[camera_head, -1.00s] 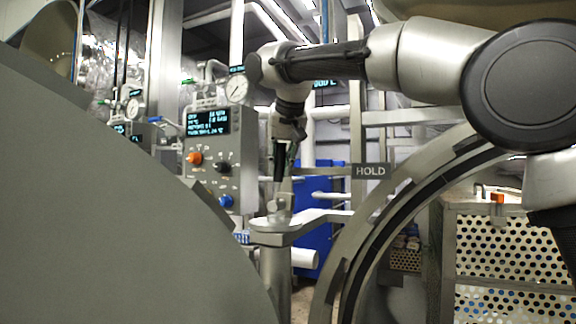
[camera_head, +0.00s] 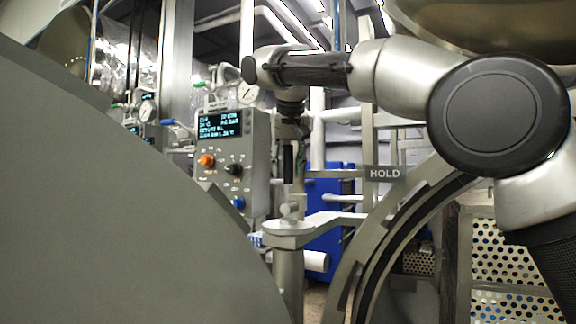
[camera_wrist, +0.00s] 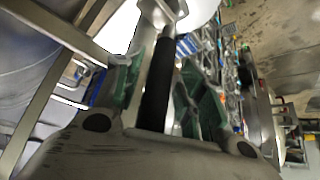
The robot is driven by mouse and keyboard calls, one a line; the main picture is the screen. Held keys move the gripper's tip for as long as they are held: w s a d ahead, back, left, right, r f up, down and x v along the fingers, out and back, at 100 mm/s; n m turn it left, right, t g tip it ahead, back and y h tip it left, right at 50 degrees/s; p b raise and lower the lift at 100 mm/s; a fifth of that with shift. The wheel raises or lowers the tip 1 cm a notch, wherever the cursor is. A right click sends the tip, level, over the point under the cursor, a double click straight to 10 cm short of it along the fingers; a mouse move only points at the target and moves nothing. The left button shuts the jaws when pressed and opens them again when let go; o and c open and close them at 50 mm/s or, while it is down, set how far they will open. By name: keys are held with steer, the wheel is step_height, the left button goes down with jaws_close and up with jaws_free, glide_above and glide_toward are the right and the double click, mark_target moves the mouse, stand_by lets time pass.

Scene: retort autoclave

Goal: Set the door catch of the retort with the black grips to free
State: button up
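The door catch is an upright lever with a black grip (camera_head: 288,163), on a metal pivot (camera_head: 291,211) at the top of a post beside the retort's round door opening. A plate reading HOLD (camera_head: 385,174) stands to its right. My gripper (camera_head: 291,160) points down over the lever. In the wrist view, the black grip (camera_wrist: 158,85) runs between the two fingers of my gripper (camera_wrist: 166,75), with gaps seeming to show beside it. The fingers look open around the grip, and contact is not clear. The head view shows the fingers small and partly merged with the lever.
A control panel (camera_head: 232,155) with a screen and orange, black and blue knobs stands close left of the lever. A large grey door (camera_head: 110,210) fills the left foreground. The retort's ring (camera_head: 395,235) and a perforated metal basket (camera_head: 500,260) are at right.

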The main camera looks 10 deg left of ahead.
steer(key=v, duration=1.2)
stand_by(0.6)
